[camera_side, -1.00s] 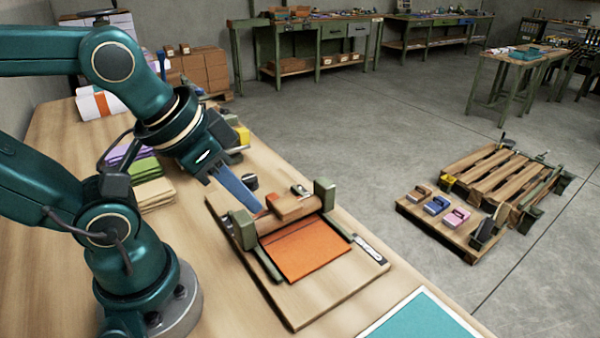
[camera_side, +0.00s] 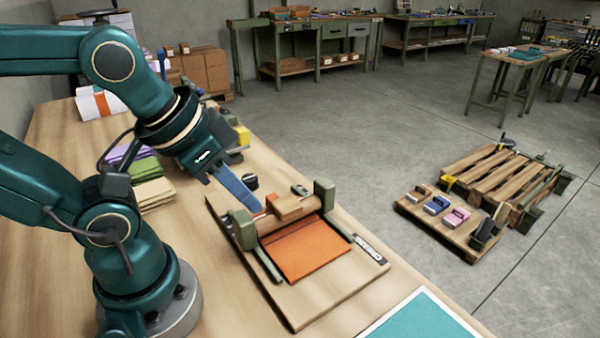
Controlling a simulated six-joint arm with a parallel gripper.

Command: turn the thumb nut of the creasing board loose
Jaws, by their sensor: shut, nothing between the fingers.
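The creasing board (camera_side: 325,302) is a wooden board on the bench with green end posts, a wooden bar block (camera_side: 287,208) across it and an orange sheet (camera_side: 308,250) in front of the bar. My gripper (camera_side: 258,209) has blue fingers. They point down to the right, with the tips close to the bar's left part, near the left green post (camera_side: 243,230). The fingers are shut with nothing between them. I cannot make out the thumb nut for certain; the fingertips hide part of the bar's left end. Whether the tips touch the bar cannot be told.
A small dark round piece (camera_side: 251,182) stands behind the board. Folded stacks (camera_side: 152,194) in purple, green and tan lie left of my gripper. A teal sheet (camera_side: 425,318) lies at the bench's front right. The bench's right edge runs close past the board.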

